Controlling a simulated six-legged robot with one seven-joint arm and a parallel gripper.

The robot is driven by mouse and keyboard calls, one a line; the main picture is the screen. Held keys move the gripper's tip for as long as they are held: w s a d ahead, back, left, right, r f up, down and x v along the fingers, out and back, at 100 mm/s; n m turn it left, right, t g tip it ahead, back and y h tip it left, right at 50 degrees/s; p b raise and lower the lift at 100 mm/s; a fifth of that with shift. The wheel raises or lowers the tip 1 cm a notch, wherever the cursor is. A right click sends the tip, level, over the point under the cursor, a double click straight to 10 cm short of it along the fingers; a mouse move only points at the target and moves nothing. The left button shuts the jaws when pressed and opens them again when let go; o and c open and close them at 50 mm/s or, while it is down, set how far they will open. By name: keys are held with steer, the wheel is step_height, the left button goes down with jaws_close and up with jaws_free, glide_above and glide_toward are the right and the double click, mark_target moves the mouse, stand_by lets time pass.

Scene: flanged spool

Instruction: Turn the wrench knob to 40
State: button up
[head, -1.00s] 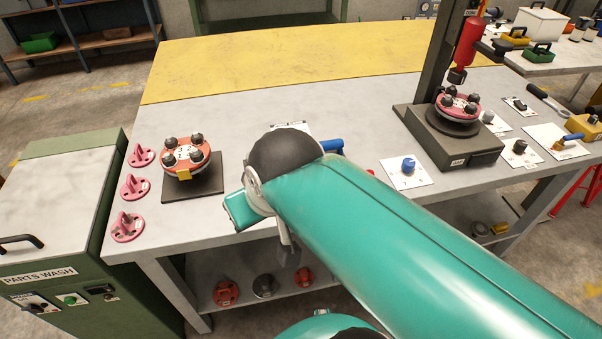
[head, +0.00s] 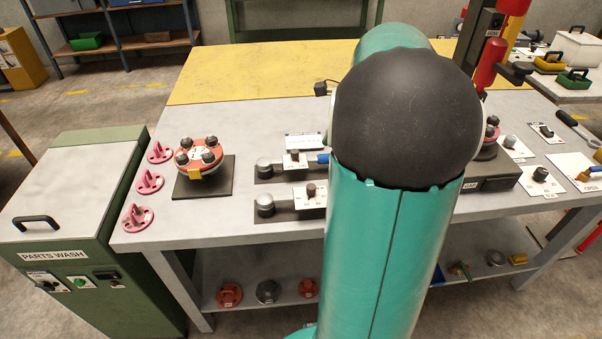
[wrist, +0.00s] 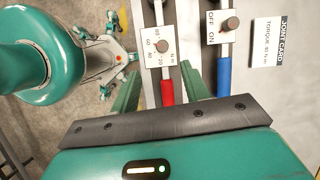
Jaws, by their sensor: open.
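The wrench with the red handle (wrist: 167,90) lies on the bench. Its brown round knob (wrist: 149,60) stands on a white scale plate (wrist: 162,42) marked 20, 40, 60 and 80; where its pointer sits is too small to tell. In the head view the same knob (head: 311,190) is on the nearer of two wrenches, and its handle is hidden behind my arm. My gripper (wrist: 161,86) is open and empty, its two green fingers either side of the red handle in the wrist picture, below the knob. The head view hides the gripper behind my arm.
A second wrench, with a blue handle (wrist: 224,78) and an OFF/ON knob (wrist: 230,24), lies close beside. A joint card (wrist: 270,42) reading TORQUE, apparently 40 N·m, lies right of it. A flanged spool (head: 199,157) stands on a dark plate (head: 221,178) at left.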

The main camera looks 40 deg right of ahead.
mark_target(312, 186)
steer(key=shift+m, duration=0.3)
steer(key=x, duration=0.9)
steer(key=d+x, duration=0.1)
steer(key=x, duration=0.3)
steer(key=shift+a+f, duration=0.1)
steer(key=shift+f, duration=0.45)
steer(key=c, duration=1)
